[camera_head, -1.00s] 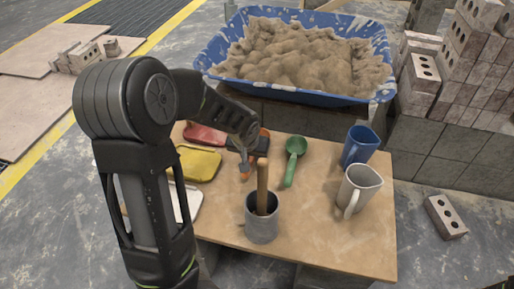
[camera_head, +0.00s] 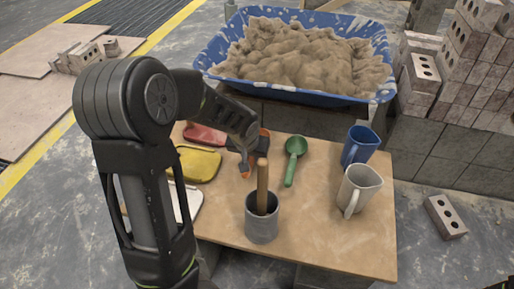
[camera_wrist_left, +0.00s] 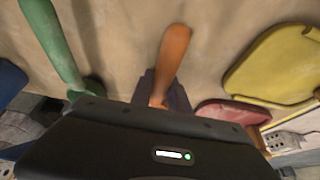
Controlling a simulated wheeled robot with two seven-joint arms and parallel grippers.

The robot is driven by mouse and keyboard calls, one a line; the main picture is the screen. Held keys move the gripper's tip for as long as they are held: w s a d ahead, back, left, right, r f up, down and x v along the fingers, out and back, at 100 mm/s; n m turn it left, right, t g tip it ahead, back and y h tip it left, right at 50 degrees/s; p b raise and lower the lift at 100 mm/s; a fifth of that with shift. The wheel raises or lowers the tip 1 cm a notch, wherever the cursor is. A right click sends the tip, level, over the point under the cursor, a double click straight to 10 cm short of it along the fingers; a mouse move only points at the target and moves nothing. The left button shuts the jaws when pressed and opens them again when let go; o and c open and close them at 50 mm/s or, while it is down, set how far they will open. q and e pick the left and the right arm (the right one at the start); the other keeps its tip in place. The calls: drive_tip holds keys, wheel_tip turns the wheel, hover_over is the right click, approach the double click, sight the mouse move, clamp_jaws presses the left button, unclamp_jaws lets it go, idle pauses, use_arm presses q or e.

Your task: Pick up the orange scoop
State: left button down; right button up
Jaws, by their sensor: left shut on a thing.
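The orange scoop shows its handle in the left wrist view (camera_wrist_left: 174,50), between the dark fingers of my left gripper (camera_wrist_left: 163,92). In the head view only a small orange part of the scoop (camera_head: 251,167) shows beside the fingertips of my left gripper (camera_head: 246,168), low over the table. The gripper is shut on the handle. The rest of the scoop is mostly hidden behind my arm. I cannot tell whether it touches the table. My right gripper is not in view.
A grey cup with a wooden handle (camera_head: 261,222) stands just in front of the gripper. A green scoop (camera_head: 294,155) lies to the right; red (camera_head: 204,134) and yellow (camera_head: 198,163) scoops lie left. Blue (camera_head: 360,147) and white (camera_head: 357,187) jugs stand right. A blue tub (camera_head: 300,92) is behind.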

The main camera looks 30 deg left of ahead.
use_arm(q)
drive_tip(key=shift+r, duration=0.1)
idle(0.5)
